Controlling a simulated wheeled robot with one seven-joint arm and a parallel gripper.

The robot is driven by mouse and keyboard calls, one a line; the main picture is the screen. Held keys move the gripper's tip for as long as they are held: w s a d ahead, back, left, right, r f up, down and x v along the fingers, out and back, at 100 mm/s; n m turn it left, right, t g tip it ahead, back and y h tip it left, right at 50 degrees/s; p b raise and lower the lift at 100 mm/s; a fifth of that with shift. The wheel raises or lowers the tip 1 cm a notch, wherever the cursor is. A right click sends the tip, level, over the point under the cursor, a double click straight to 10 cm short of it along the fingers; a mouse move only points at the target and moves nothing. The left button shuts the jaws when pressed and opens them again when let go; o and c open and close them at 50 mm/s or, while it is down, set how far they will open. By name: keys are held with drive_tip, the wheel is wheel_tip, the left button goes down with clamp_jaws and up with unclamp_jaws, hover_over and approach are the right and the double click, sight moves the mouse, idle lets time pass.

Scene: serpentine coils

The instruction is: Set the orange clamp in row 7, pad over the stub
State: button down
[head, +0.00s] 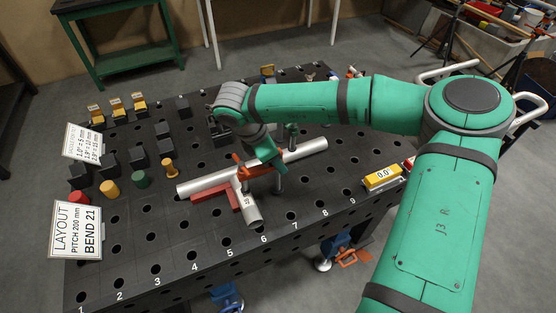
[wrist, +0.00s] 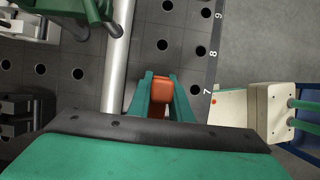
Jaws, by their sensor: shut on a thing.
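My gripper (wrist: 166,82) is shut on the orange clamp (wrist: 162,92), whose orange body sits between the two green fingers in the wrist view. In the head view the orange clamp (head: 256,170) shows at the silver tube, partly hidden by my gripper (head: 274,165). A short silver stub (head: 249,206) runs from the long silver tube (head: 205,183) toward the front edge. The clamp is close to where they join; I cannot tell whether its pad touches the stub. The long tube also shows left of my fingers in the wrist view (wrist: 118,60). Row number 7 is just right of the fingers there.
The black holed table (head: 180,236) has row numbers along its front edge. A red square (head: 213,195) lies beside the stub. A green clamp (head: 292,134) stands behind the tube. A yellow level box (head: 382,178) lies at the right. Several blocks and coloured pegs stand at the left.

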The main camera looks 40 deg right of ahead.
drive_tip(key=shift+f, duration=0.1)
drive_tip(key=c, duration=1.5)
unclamp_jaws()
drive_tip(key=v, duration=1)
drive_tip(key=shift+a+r, duration=0.1)
drive_tip(key=shift+r, duration=0.3)
